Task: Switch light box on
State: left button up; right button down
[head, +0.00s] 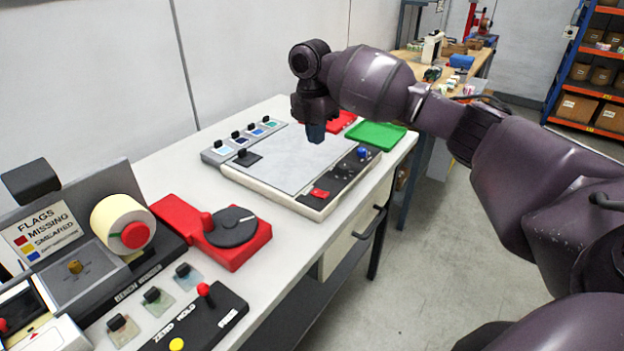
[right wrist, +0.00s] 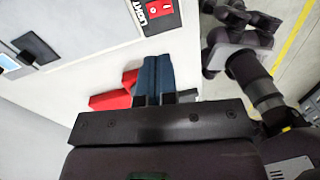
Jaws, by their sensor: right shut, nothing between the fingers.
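The light box (head: 233,174) is a flat unit with a pale grey panel, lying on the white bench. No clear glow shows on the panel. A dark control strip runs along its right side, with a red switch (head: 319,193) at its near end and a blue knob (head: 362,152) at its far end. The right wrist view shows the red switch (right wrist: 160,14) beside lettering, above the fingertips. My right gripper (head: 316,133) is shut and empty, pointing down above the panel, apart from the switch. In the right wrist view its blue fingers (right wrist: 153,70) are together. My left gripper is not in view.
A red base with a dark disc (head: 232,227) stands left of the light box. A label roll (head: 123,223) and a black control panel (head: 200,318) are nearer. A green tray (head: 376,135) and a red tray (head: 341,121) lie behind the box.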

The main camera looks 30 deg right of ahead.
jog(key=s+n, duration=0.1)
jog(key=s, duration=0.1)
send_near(325, 195)
jog(key=f, duration=0.4)
jog(key=f+b, duration=0.1)
jog(key=f, duration=0.1)
jog(key=shift+s+d+f, duration=0.15)
jog(key=shift+s+f, duration=0.05)
jog(key=shift+s, duration=0.1)
jog(key=shift+f, duration=0.55)
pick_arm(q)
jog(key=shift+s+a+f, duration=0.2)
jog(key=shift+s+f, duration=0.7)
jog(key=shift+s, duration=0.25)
pick_arm(e)
jog(key=shift+s+f, duration=0.1)
jog(key=shift+s, duration=0.05)
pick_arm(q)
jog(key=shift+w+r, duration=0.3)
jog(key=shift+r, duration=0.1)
